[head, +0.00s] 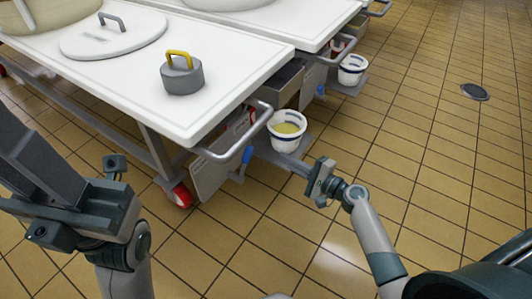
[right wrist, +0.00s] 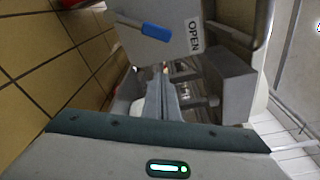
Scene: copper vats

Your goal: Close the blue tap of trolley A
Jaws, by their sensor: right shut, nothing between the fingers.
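The blue tap handle (head: 246,155) hangs below the front corner of the near white-topped trolley (head: 215,112), by a grey panel. No letter marking trolley A is readable. In the right wrist view the blue handle (right wrist: 155,32) lies beside a grey plate marked OPEN (right wrist: 194,35). My right gripper (head: 287,162) is shut and empty, to the right of the handle and just below the bucket, apart from the handle. Its fingers also show in the right wrist view (right wrist: 161,82). My left gripper (head: 42,178) is at the left edge; its jaw opening cannot be made out.
A white bucket (head: 287,131) with yellowish liquid stands on a low support near my right gripper. A metal rail (head: 235,151) curves from the trolley's end. A grey weight with a yellow handle (head: 182,75) sits on top.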

